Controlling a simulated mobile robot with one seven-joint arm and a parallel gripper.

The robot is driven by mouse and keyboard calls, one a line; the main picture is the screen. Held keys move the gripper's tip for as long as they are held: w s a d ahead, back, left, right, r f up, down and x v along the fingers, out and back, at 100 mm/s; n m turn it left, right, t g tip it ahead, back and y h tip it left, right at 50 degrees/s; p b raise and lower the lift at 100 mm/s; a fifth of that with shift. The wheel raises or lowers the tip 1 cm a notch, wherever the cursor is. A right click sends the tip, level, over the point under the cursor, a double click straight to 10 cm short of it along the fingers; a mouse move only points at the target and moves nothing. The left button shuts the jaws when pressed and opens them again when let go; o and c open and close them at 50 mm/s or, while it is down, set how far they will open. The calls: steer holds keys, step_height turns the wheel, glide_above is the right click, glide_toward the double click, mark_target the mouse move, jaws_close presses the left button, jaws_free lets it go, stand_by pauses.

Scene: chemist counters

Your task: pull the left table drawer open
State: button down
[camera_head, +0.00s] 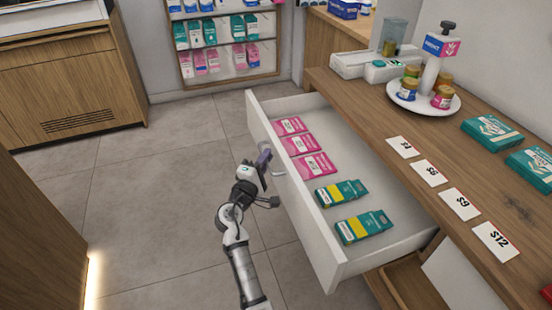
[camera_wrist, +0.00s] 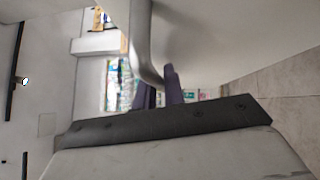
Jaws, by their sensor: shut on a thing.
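The left table drawer (camera_head: 308,228) is white and stands pulled well out from the wooden counter. Pink boxes (camera_head: 302,143) and teal-and-yellow boxes (camera_head: 352,209) lie inside it. My gripper (camera_head: 264,158) is at the outer face of the drawer front, with its purple fingers at the handle (camera_head: 279,173). In the wrist view the grey curved handle (camera_wrist: 143,45) runs down between the two fingers (camera_wrist: 160,92), and my gripper is shut on it. The fingers hide part of the handle.
The wooden counter top (camera_head: 365,105) carries price cards (camera_head: 431,172), teal boxes (camera_head: 491,131) and a white round stand (camera_head: 424,96) with small jars. A brown lower tray (camera_head: 405,285) shows below the drawer. The tiled floor (camera_head: 130,195) left of my arm is clear.

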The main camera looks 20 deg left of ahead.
steer(key=shift+s+a, duration=0.1)
steer(key=shift+a, duration=0.05)
steer(key=c, duration=1.8)
jaws_free()
steer(key=shift+o, duration=0.2)
steer(key=shift+s, duration=0.1)
steer(key=s+a+f+b, duration=0.2)
steer(key=s+b, duration=0.1)
steer(key=s, duration=1)
steer(key=shift+s, duration=0.15)
